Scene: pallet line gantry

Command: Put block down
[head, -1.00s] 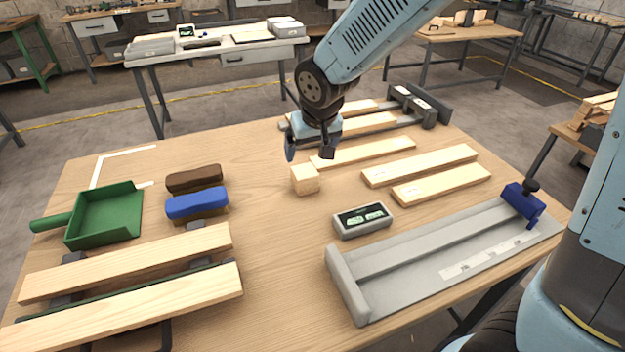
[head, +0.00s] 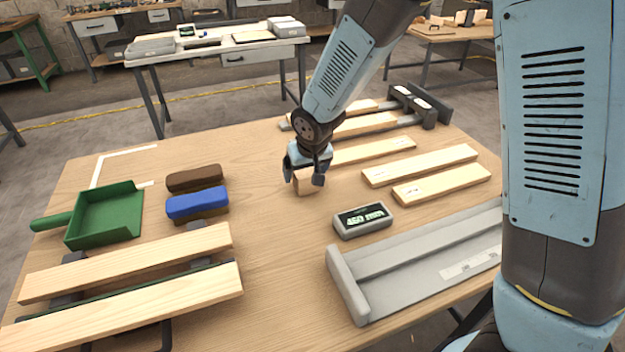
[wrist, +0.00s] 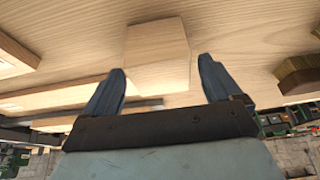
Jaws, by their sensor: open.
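The wooden block (head: 304,184) is a small pale cube resting on the wooden table (head: 262,245), near its middle. It also shows in the wrist view (wrist: 157,58), just beyond the fingertips and partly between them. My gripper (head: 304,177) is at the block in the head view, with its fingers on either side and covering part of it. In the wrist view my gripper (wrist: 160,75) is open, with a visible gap between each finger and the block.
A digital display box (head: 363,220) and a grey measuring trough (head: 420,256) lie to the right. Planks (head: 420,166) lie behind. Blue (head: 197,203) and brown (head: 194,178) brushes, a green dustpan (head: 105,215) and clamped boards (head: 130,262) are left. The table's front middle is clear.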

